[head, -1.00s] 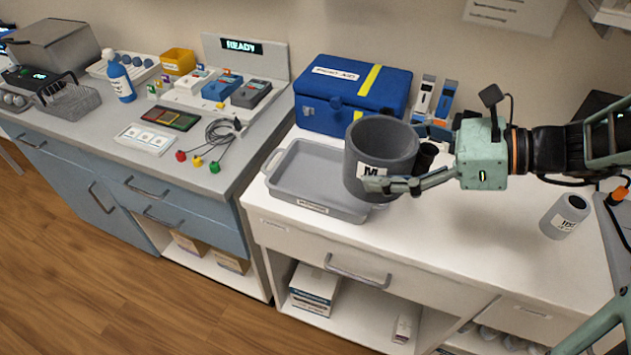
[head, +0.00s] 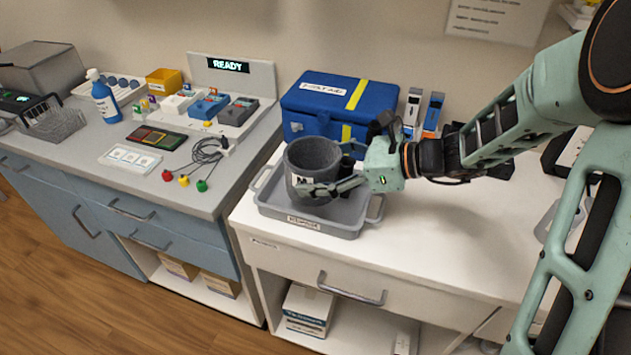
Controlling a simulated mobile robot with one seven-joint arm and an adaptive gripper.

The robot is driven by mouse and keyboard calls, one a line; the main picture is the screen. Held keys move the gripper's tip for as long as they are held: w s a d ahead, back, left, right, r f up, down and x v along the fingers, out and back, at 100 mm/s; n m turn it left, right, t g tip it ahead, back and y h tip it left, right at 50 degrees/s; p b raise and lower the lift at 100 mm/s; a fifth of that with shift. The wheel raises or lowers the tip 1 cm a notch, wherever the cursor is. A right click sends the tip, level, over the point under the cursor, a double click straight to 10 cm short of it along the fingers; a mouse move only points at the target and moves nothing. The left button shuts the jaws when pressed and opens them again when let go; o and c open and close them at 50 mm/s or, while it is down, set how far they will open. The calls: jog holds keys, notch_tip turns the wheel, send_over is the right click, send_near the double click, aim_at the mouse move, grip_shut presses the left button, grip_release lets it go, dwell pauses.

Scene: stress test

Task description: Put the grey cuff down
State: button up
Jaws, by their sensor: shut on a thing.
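The grey cuff (head: 312,160) is a dark grey open cylinder with a white label marked M. My gripper (head: 335,187) is shut on the cuff's near right side and holds it upright. The cuff is over the grey tray (head: 345,229), which has a handle at each end and a label on its front. The cuff hides much of the tray's inside. I cannot tell whether the cuff's bottom touches the tray floor.
A blue first aid box (head: 330,105) stands close behind the tray. Two small upright devices (head: 422,112) stand right of it. The white counter (head: 445,240) is clear right of the tray. Coloured leads (head: 190,165) lie on the left counter.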

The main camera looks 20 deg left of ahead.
jog(key=shift+w+a+f+b, duration=0.1)
jog(key=shift+a+f+b, duration=0.1)
jog(key=shift+f, duration=0.75)
jog(key=shift+w+a+f+b, duration=0.1)
jog(key=shift+f+b, duration=0.05)
jog(key=shift+f, duration=0.75)
jog(key=shift+f, duration=0.1)
jog(key=o, duration=1.3)
jog(key=shift+c, duration=0.2)
jog(key=shift+d+r, duration=0.3)
jog(key=shift+d, duration=0.1)
jog(key=p+v, duration=0.1)
jog(key=v, duration=1)
jog(key=shift+s+d, duration=0.1)
jog(key=shift+d, duration=0.1)
